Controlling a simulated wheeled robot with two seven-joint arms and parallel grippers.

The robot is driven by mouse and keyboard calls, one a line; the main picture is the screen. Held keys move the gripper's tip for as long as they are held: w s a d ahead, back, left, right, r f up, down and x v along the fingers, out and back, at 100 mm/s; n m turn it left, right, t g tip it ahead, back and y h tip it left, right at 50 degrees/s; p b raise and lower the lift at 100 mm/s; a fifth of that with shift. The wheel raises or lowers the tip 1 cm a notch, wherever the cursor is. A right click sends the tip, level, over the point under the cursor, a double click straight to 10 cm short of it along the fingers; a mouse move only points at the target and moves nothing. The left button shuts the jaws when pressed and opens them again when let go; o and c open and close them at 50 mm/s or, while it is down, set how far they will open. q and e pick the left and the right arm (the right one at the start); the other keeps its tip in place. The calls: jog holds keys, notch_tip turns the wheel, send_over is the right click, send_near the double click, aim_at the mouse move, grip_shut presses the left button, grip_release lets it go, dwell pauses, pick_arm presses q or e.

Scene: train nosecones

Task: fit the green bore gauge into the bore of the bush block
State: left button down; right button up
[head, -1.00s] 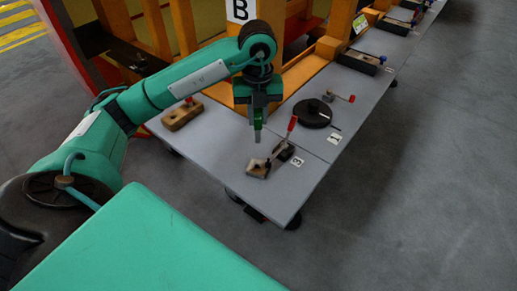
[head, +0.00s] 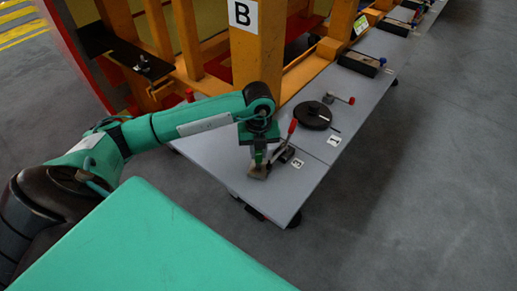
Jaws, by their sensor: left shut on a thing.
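My left gripper (head: 258,149) points down over the near end of the grey table. It is shut on the green bore gauge (head: 258,157), which hangs upright below the jaws. The bush block (head: 258,172), a small brownish block, sits on the table directly under the gauge. The gauge's lower end meets the top of the block in the picture. I cannot tell whether it is inside the bore, touching or just above; the bore is hidden. My right gripper is not in view.
A red-handled clamp (head: 287,142) stands right beside the block, close to my left gripper. A card marked 3 (head: 297,163) lies near it. A black disc (head: 312,115) lies farther back. An orange post (head: 258,55) rises behind. The table's front right is clear.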

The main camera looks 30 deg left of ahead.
pick_arm(q)
jog(key=shift+f, duration=0.15)
jog(key=c, duration=1.3)
grip_release()
jog(key=shift+r, duration=0.3)
notch_tip(320, 180, up, 10)
jog(key=b, duration=0.3)
jog(key=shift+r, duration=0.2)
jog(key=shift+r+b, duration=0.3)
jog(key=shift+r, duration=0.4)
